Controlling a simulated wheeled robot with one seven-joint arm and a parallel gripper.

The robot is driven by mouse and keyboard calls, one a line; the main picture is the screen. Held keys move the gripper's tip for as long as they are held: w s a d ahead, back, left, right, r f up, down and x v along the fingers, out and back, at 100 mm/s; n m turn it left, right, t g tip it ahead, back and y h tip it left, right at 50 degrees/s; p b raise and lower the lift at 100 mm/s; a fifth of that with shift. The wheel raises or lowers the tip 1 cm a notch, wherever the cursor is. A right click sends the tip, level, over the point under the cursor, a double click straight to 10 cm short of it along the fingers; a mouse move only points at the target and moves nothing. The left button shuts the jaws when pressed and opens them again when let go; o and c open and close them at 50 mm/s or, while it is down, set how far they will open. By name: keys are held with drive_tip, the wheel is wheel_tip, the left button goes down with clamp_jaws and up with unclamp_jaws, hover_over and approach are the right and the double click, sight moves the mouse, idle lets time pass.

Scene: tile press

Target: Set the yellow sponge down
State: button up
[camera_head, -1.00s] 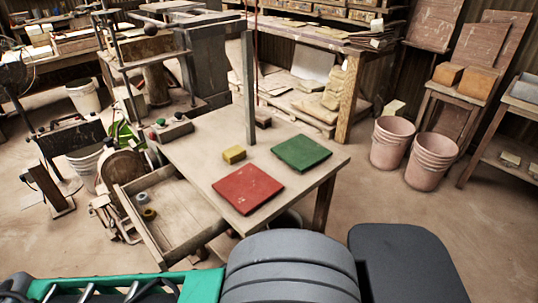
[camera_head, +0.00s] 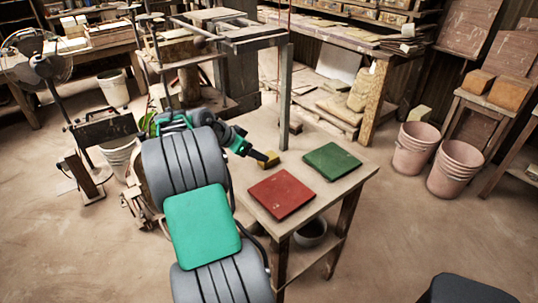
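The yellow sponge (camera_head: 270,160) is a small block on the wooden table (camera_head: 318,208), left of the green tile (camera_head: 332,161) and behind the red tile (camera_head: 281,194). It appears to rest on the tabletop. My gripper (camera_head: 264,158) reaches in from the left, its dark fingers at the sponge's left side. The fingers partly cover the sponge. I cannot tell whether they are closed on it or only beside it.
A grey metal post (camera_head: 285,98) rises from the table close behind the sponge. My arm hides the table's left part and the drawer. Pink buckets (camera_head: 412,149) stand on the floor at right. A grey bowl (camera_head: 311,233) sits below the tabletop.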

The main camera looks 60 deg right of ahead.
sight(274, 158)
drive_tip(key=p+x, duration=0.1)
drive_tip(key=x, duration=0.7)
drive_tip(key=shift+s+d, duration=0.15)
drive_tip(key=shift+s, duration=0.05)
drive_tip(key=shift+r, duration=0.15)
clamp_jaws()
